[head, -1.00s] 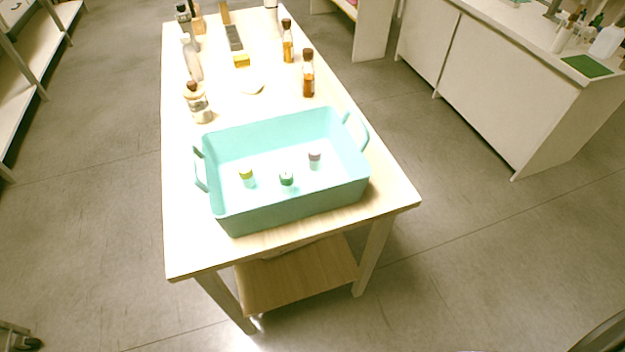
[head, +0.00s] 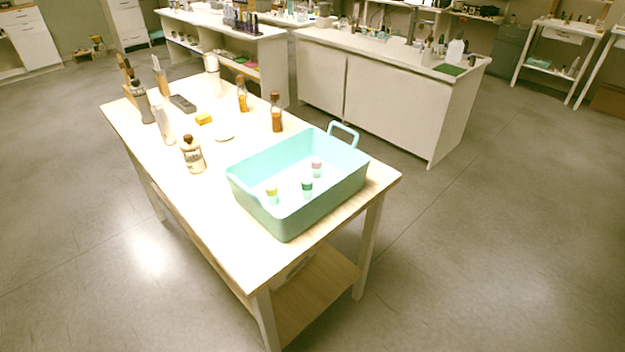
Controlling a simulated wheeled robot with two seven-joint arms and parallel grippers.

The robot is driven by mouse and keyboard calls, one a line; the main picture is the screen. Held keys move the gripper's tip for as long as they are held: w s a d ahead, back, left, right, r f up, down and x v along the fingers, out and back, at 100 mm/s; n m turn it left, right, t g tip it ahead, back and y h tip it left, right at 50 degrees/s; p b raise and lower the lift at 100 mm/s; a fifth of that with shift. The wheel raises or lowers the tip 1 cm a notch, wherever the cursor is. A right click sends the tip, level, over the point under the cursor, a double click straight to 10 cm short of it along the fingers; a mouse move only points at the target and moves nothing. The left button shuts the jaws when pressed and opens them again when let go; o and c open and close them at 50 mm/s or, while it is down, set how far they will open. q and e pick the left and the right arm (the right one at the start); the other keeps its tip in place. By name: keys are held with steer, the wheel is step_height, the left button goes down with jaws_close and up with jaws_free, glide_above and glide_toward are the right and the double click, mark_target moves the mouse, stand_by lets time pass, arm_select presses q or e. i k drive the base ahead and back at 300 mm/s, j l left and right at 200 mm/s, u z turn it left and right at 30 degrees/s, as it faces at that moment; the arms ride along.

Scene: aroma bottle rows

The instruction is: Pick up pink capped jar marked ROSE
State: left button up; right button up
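A small jar with a pinkish cap (head: 316,167) stands upright inside the turquoise bin (head: 330,205), toward its back right. Its label is too small to read. A jar with a green cap (head: 307,187) and a jar with a yellow cap (head: 272,193) stand in the same bin, nearer the front and left. The bin sits at the near right end of the wooden table. Neither of my grippers shows in the head view.
The table (head: 225,215) also holds a glass jar with a cork-like lid (head: 192,155), amber bottles (head: 277,113), a yellow block (head: 204,118) and a white dish (head: 224,136). A white counter (head: 385,90) stands behind. Open grey floor surrounds the table.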

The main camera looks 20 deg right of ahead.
mark_target(315, 162)
steer(key=i+j+z, duration=0.25)
steer(key=j, duration=0.3)
steer(key=j+z, duration=0.3)
steer(key=j, duration=0.3)
steer(key=j+z, duration=0.25)
steer(key=j, duration=0.35)
steer(key=i+j+z, duration=0.5)
steer(key=j, duration=0.25)
steer(key=i+j+z, duration=0.25)
steer(key=i+j, duration=0.15)
